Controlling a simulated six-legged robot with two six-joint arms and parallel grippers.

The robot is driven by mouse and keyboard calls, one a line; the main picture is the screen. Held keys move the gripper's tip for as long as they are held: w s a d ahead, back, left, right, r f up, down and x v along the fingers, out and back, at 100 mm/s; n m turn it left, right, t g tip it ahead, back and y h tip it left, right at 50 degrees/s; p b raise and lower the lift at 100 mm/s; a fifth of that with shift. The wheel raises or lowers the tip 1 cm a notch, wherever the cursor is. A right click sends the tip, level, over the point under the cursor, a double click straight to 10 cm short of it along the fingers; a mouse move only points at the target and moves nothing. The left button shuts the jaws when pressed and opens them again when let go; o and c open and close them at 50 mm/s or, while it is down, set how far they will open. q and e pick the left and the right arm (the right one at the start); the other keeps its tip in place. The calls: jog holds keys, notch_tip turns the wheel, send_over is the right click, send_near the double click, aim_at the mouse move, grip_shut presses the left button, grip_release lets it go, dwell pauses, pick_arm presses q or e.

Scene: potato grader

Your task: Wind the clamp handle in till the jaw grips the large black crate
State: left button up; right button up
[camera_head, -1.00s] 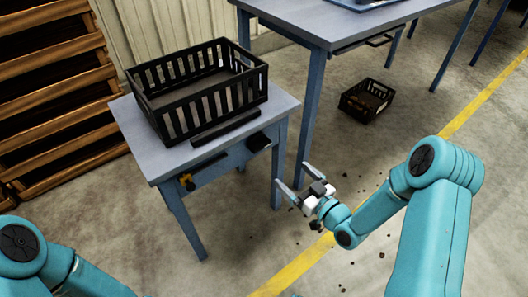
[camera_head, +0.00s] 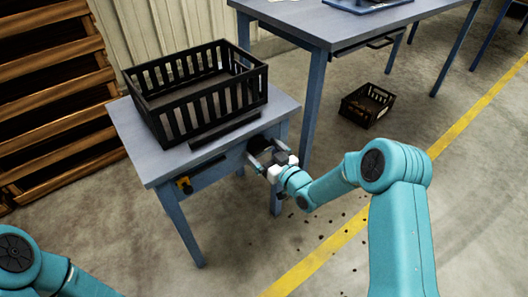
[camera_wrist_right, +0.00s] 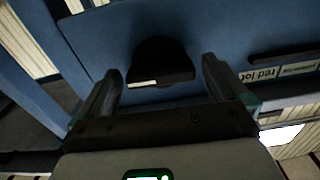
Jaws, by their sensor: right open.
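The large black crate (camera_head: 205,105) stands upright on the small blue-grey table. A black bar (camera_head: 225,130), which looks like the clamp jaw, lies on the tabletop along the crate's near side. I cannot tell whether it touches the crate. My right gripper (camera_head: 259,151) is open at the table's front, below the tabletop edge. In the right wrist view, a dark rounded part (camera_wrist_right: 160,62), apparently the clamp handle, lies just ahead, between the directions of the two open fingers (camera_wrist_right: 161,76). No grip on it shows. My left gripper is out of view; only my left arm shows.
A yellow-and-black fitting (camera_head: 184,185) sits on the table's front left. A taller blue table (camera_head: 320,25) stands behind right, with a small black crate (camera_head: 368,104) on the floor nearby. Wooden pallets (camera_head: 50,100) are stacked at left. The floor in front is open, with scattered dark bits.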

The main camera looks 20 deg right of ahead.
jog(key=c, duration=1)
